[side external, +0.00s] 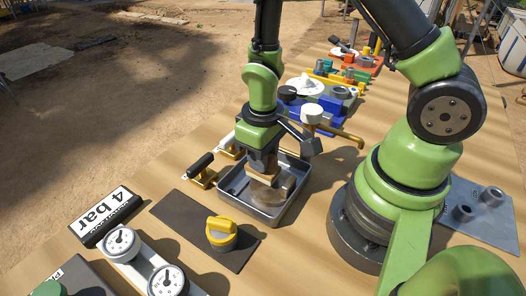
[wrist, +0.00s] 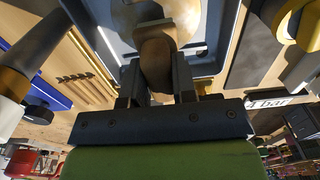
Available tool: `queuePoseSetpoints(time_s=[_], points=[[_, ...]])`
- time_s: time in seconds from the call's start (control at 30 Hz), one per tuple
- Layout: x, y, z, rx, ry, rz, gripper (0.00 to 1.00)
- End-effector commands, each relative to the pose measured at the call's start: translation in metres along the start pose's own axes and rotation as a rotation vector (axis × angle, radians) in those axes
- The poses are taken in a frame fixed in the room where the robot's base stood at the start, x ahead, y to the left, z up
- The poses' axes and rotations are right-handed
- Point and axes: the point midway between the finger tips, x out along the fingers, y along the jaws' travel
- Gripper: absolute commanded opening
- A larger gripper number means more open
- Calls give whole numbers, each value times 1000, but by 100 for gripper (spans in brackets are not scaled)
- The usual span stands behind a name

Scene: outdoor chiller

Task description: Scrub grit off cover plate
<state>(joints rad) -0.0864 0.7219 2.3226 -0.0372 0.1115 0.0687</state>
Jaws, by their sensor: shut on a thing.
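A grey tray (side external: 291,207) stands on the wooden table under my gripper. The cover plate (side external: 275,195) appears as a round, tan-brown disc inside it. My gripper (side external: 262,170) points down over the tray and is shut on a tan wooden-looking scrubbing brush (side external: 258,180). The brush (wrist: 156,50) also shows between the fingers in the wrist view, with part of the plate (wrist: 122,18) behind it. The brush's lower end is at the plate; whether it touches is hard to tell. Its underside and the plate's middle are hidden.
A brass tap (side external: 335,132) reaches close behind the tray on the right. A black-handled valve (side external: 202,170) stands left of the tray. A yellow knob (side external: 222,231) sits on a dark mat in front. Gauges (side external: 122,243) and a "4 bar" sign (side external: 105,215) are at front left.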

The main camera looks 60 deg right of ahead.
Motion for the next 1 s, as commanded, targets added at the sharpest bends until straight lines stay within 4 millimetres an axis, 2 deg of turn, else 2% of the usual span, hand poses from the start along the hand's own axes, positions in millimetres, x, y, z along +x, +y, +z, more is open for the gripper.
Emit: queuePoseSetpoints(time_s=[0.8,1.0], points=[[12,0,0,0,1,0,6],[12,8,0,3,0,0,6]])
